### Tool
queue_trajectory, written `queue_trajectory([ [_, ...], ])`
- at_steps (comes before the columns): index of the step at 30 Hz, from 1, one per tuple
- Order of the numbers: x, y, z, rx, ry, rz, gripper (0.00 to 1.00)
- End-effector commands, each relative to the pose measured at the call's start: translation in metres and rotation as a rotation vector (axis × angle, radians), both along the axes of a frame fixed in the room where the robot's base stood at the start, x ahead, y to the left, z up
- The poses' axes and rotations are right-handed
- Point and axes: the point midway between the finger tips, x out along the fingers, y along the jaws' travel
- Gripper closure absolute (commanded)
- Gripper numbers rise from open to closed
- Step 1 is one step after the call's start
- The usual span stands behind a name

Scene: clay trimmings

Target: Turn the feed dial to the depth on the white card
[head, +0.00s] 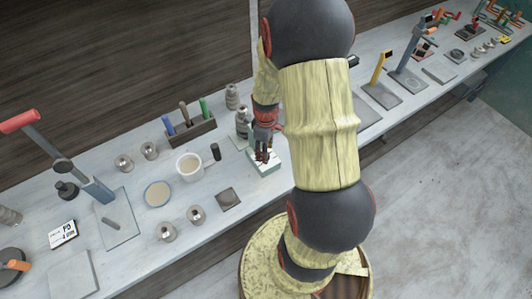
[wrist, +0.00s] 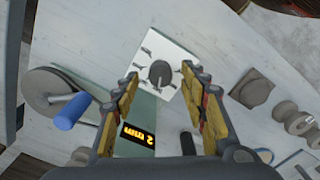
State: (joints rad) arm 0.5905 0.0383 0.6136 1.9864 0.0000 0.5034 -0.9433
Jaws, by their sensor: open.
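The feed dial (wrist: 160,73) is a dark round knob on a white plate with dark tick marks, on top of a pale green box (head: 267,170). My gripper (wrist: 160,74) is open, one finger on each side of the dial in the wrist view. In the head view my gripper (head: 264,155) is low over the box and hides the dial. Contact cannot be told. A black display (wrist: 137,139) shows yellow text, upside down, that looks like "2 mm". A white card (head: 63,233) with black print stands at far left; its depth is too small to read.
A grey wheel with a blue handle (wrist: 70,110) is beside the box. A wooden tool holder (head: 190,130), a white mug (head: 188,165) and a small black cylinder (head: 215,152) stand left of the box. A dark square plate (head: 228,198) lies nearer the bench's front edge.

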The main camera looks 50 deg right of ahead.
Motion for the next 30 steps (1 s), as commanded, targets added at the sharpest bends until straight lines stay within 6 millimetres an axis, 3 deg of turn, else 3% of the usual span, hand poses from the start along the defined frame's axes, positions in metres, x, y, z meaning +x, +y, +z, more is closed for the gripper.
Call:
queue_trajectory([
  [5,-0.0003,0.0002,-0.0143,0.001,0.001,0.000,0.56],
  [14,0.0000,0.0001,-0.0160,0.000,0.000,-0.001,0.56],
  [30,-0.0001,0.0001,-0.0158,0.000,0.000,-0.001,0.87],
])
